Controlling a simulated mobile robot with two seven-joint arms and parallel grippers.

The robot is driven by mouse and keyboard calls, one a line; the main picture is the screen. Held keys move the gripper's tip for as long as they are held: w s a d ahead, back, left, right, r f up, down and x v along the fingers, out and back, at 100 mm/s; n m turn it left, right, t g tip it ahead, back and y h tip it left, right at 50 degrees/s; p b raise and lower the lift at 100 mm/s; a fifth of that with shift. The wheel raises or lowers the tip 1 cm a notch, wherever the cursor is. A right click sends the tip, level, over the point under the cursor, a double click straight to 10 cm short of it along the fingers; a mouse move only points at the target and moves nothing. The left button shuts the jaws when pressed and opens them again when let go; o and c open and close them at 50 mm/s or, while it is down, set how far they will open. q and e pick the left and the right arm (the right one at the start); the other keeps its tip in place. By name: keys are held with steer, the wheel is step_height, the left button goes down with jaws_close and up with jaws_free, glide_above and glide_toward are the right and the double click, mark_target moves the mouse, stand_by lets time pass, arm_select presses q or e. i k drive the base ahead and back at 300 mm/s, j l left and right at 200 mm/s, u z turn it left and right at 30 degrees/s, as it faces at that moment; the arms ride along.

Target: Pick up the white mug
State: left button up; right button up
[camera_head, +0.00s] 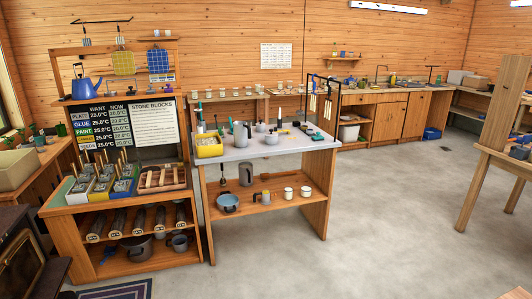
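Two small white mug-like cups stand side by side on the lower wooden shelf of the middle workbench, a left one (288,193) and a right one (305,191). I cannot tell which of them is the white mug of the task. A small pale vessel (271,137) also stands on the workbench's grey top. Several more small pale cups line a shelf at the back wall, too small to make out. Neither of my grippers shows in this view.
The middle workbench (232,154) carries a yellow bin (208,145), a grey jug (242,134) and small tools. A wooden rack stands at left. The grey floor (385,215) is clear to the right.

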mark_target(351, 84)
steer(key=i+u, duration=0.2)
steer(key=i, duration=1.15)
steer(key=i+z, duration=0.65)
steer(key=i+j+z, duration=0.15)
steer(key=i+z, duration=0.2)
steer(key=i+l+z, duration=0.15)
steer(key=i+z, duration=0.9)
steer(key=i+j+z, duration=0.1)
steer(key=i+z, duration=0.25)
steer(key=i, duration=0.95)
steer(key=i+u, duration=0.1)
steer(key=i, duration=0.6)
steer(key=i+l+u, duration=0.1)
steer(key=i, duration=0.55)
steer(key=i+u, duration=0.45)
steer(key=i+l+u, duration=0.1)
steer(key=i+u, duration=0.4)
steer(key=i, duration=0.15)
steer(key=i+u, duration=0.4)
steer(key=i, duration=0.95)
steer(key=i+z, duration=0.35)
steer(key=i, duration=1)
